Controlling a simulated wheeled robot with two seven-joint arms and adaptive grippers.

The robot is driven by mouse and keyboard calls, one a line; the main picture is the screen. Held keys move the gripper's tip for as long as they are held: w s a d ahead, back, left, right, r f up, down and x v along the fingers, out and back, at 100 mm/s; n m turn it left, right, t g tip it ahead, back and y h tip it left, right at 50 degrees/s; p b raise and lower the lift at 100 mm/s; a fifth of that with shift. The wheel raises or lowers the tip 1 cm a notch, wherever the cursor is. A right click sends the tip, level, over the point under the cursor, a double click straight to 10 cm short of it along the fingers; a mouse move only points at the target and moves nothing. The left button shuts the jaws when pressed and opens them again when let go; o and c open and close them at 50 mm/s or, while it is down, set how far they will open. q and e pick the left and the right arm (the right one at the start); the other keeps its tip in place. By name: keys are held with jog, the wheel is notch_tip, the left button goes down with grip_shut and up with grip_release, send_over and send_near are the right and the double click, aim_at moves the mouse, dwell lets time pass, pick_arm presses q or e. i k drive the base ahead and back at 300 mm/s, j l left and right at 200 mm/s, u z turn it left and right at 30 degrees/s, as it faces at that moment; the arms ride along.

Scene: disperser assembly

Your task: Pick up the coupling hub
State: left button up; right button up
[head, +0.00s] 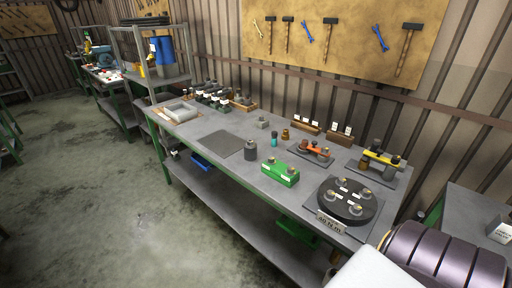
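I cannot tell for certain which part is the coupling hub. A dark grey stepped cylinder (250,151) stands upright on the workbench (225,122), just right of a flat dark mat (223,145). A small light grey part (263,122) lies farther back. A small brass-coloured part (285,135) and a teal part (274,140) stand near it. Neither of my grippers is in view, and nothing is seen held.
A green block with pegs (279,174), a black round plate (347,201), and orange (316,152) and yellow (381,158) fixtures occupy the right side. Tools hang on a wall board (345,38). Open floor lies left.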

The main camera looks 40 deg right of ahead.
aim_at(251, 153)
jog(key=i+z, duration=0.3)
jog(key=z, duration=0.15)
jog(key=i+z, duration=0.7)
jog(key=i+j+z, duration=0.1)
jog(key=z, duration=0.25)
